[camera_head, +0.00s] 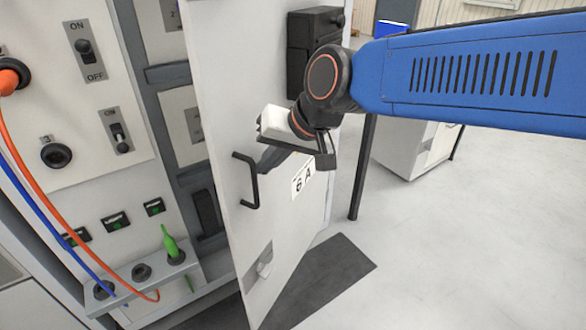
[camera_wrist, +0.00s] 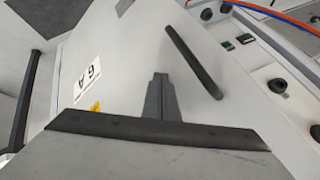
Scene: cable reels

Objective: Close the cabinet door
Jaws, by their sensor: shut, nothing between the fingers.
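The cabinet door (camera_head: 225,110) is a pale grey panel standing open, with the cabinet's inside showing to its left. It has a black bar handle (camera_head: 254,185) and a "6 A" label (camera_head: 303,178). My gripper (camera_head: 264,164) is shut and empty in front of the door's face, just right of the handle. In the wrist view the shut fingers (camera_wrist: 160,80) point at the door (camera_wrist: 135,60), with the handle (camera_wrist: 194,62) to their right and the label (camera_wrist: 88,75) to their left. I cannot tell whether the fingertips touch the door.
The open cabinet (camera_head: 70,110) holds switches, sockets and an orange cable (camera_head: 35,200) and a blue cable (camera_head: 50,225). A green plug (camera_head: 171,243) stands in a low ledge at the bottom. A white cabinet (camera_head: 415,145) stands at the back right. The floor (camera_head: 460,260) at right is clear.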

